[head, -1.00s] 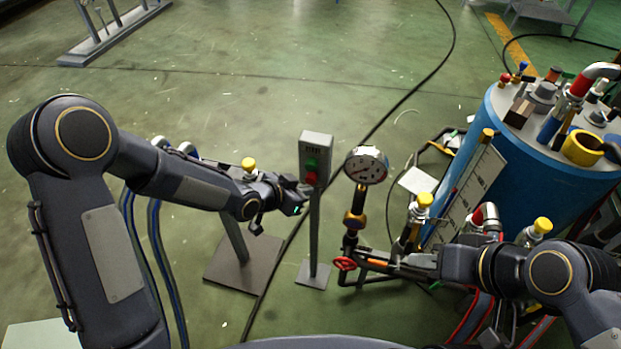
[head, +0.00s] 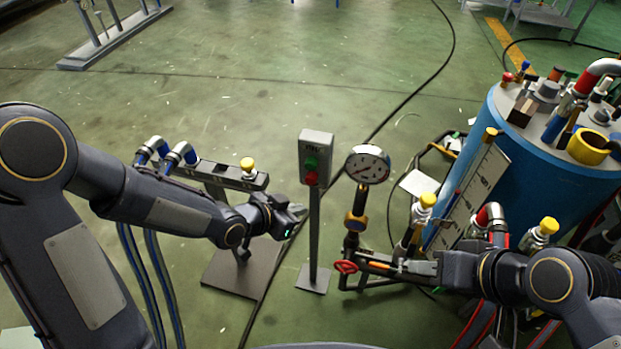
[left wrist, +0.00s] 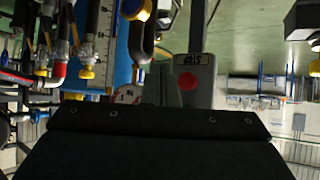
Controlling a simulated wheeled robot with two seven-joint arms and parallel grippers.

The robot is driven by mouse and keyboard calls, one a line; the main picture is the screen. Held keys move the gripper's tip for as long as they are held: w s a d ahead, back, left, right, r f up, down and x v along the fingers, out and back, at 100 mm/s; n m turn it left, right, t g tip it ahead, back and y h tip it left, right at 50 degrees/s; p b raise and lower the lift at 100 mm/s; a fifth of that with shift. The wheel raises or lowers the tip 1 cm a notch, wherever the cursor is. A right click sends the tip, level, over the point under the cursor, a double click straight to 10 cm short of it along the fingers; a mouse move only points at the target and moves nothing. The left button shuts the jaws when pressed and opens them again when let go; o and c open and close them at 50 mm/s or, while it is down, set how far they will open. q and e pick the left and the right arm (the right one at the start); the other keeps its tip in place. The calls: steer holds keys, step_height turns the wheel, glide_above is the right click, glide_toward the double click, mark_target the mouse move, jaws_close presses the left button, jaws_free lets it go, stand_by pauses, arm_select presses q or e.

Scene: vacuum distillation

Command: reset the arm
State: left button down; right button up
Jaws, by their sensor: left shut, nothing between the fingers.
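My left gripper (head: 297,211) is shut and empty, just left of the post of the grey button box (head: 316,146). A gap shows between the gripper and the box in the head view. The box has a green and a red button and stands on a thin post. In the left wrist view, the box (left wrist: 188,68) appears upside down with its red button, beyond the dark gripper body. My right gripper (head: 405,267) is low at the right, close to a red valve wheel (head: 346,267); its finger opening is unclear.
A pressure gauge (head: 367,164) stands on a pipe right of the box. A blue tank (head: 535,165) with fittings fills the right side. A pipe stand with a yellow cap (head: 247,164) is behind my left forearm. Open green floor lies beyond.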

arm_select(q)
steer(key=shift+a, duration=0.1)
stand_by(0.4)
steer(key=s+a+r+n+y+p, duration=0.4)
steer(key=a+r+n+p, duration=0.1)
steer(key=a+r, duration=0.8)
steer(key=s+a+r+n+p, duration=0.2)
steer(key=s+r, duration=0.3)
steer(key=s, duration=0.3)
steer(key=s+a+r+n+g+p, duration=0.1)
steer(key=s+a+r+n+p, duration=0.2)
steer(key=s, duration=0.6)
steer(key=shift+a+r+n, duration=0.45)
steer(key=shift+r+n, duration=0.25)
steer(key=shift+r, duration=0.2)
